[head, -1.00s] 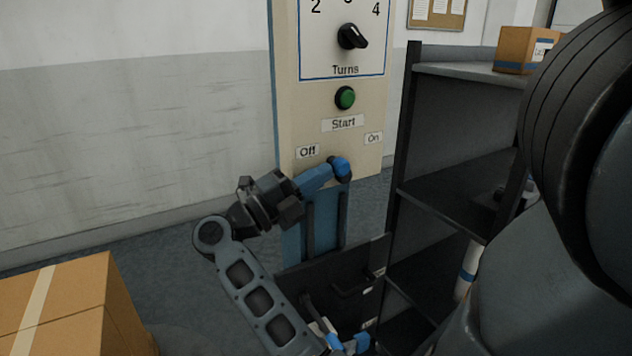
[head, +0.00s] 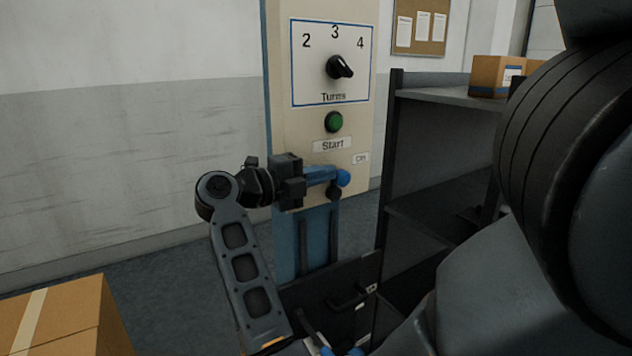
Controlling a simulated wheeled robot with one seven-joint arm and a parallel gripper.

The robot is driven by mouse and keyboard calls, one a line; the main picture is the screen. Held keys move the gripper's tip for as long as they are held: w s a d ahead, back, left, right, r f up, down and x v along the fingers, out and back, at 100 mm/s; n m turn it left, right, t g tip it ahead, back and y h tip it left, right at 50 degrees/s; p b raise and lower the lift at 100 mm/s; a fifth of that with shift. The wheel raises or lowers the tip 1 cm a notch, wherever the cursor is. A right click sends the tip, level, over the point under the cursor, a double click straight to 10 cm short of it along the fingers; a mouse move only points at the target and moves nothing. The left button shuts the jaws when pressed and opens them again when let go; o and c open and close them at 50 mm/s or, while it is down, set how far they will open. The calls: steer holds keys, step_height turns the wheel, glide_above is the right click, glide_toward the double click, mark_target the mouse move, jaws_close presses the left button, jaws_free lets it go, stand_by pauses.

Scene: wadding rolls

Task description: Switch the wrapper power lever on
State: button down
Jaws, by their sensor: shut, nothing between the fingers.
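The wrapper's cream control panel (head: 283,110) stands in front of me. Low on it is the power lever, with what looks like a bright blue round knob (head: 343,178) above a dark pivot (head: 335,192). The knob leans right of the pivot, toward the "On" label (head: 361,158). My gripper (head: 332,176) comes in from the left with its blue fingers shut and empty. Their tips are against or just beside the left of the knob; I cannot tell if they touch. The "Off" label is hidden behind my gripper.
Above the lever are the green Start button (head: 333,122) and the black Turns dial (head: 339,67). A dark shelf unit (head: 440,95) stands close on the right. A cardboard box (head: 60,325) is at the lower left. The space before the wall at left is clear.

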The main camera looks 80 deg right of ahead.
steer(key=shift+s+d+r+t+y, duration=0.45)
steer(key=shift+s+d+t+y, duration=0.15)
steer(key=shift+s+y, duration=0.1)
stand_by(0.5)
